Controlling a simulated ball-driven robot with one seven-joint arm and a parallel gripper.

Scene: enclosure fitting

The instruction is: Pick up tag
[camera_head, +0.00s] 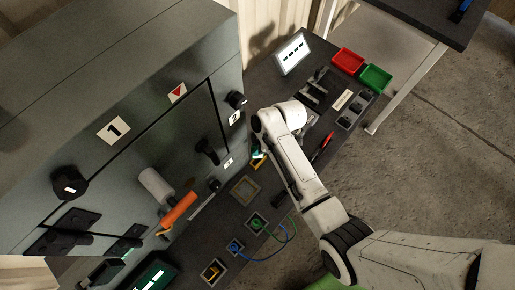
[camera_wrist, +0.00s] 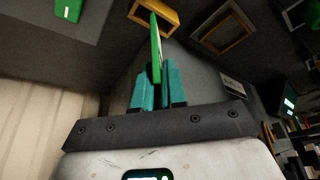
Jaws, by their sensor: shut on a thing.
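The tag (camera_wrist: 155,45) shows in the wrist view as a thin green plate seen nearly edge-on. It stands up between the teal fingers of my gripper (camera_wrist: 157,82), which is shut on it. In the head view my gripper (camera_head: 258,154) is beside the front of the grey cabinet (camera_head: 140,120), above the dark bench. The tag itself cannot be made out clearly in the head view, as my wrist and fingers are in the way.
Small sockets with blue and green cables (camera_head: 285,238) are nearer. Red (camera_head: 348,60) and green (camera_head: 375,77) trays stand at the back right. Knobs and an orange handle (camera_head: 178,212) stick out from the cabinet.

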